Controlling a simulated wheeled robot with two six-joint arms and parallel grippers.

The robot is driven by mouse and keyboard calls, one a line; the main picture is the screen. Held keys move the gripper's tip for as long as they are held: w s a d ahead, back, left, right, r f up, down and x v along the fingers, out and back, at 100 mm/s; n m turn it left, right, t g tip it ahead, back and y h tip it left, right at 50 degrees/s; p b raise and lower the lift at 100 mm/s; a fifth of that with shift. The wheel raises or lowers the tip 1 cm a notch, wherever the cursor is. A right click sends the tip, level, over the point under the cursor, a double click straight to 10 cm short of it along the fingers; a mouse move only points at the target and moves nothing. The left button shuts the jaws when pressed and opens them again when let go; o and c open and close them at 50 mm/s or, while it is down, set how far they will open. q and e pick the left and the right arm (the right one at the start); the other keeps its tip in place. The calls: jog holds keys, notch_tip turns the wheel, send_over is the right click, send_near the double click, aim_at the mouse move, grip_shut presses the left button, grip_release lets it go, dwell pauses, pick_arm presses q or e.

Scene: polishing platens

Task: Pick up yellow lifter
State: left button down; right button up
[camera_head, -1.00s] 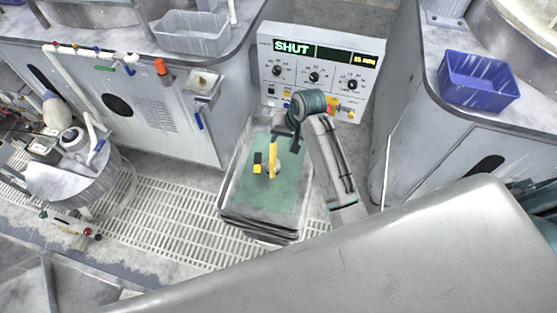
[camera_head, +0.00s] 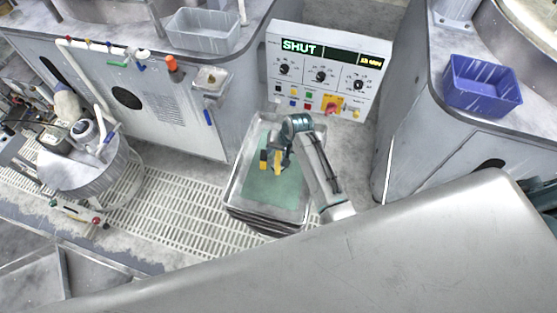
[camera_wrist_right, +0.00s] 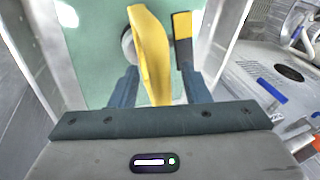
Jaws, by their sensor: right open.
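The yellow lifter (camera_head: 278,167) is a curved yellow piece in the tray on the floor. In the right wrist view the lifter (camera_wrist_right: 149,50) stands up between the two dark fingers of my right gripper (camera_wrist_right: 158,85), with a round grey part behind it. My right gripper (camera_head: 273,158) is open, reaching down into the tray around the lifter. A yellow and black block (camera_wrist_right: 183,40) is beside the lifter, close to the right finger; I cannot tell whether they touch. My left gripper is not in view.
The grey tray (camera_head: 237,200) has a green bottom and stands on a white floor grating (camera_head: 180,215). A control panel (camera_head: 322,75) reading SHUT stands behind it. Cabinets flank it, with a blue bin (camera_head: 482,86) on the right one and a grey bin (camera_head: 203,34) on the left one.

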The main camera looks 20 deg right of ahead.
grip_shut()
jog(key=shift+w+r, duration=0.1)
jog(key=shift+r, duration=0.05)
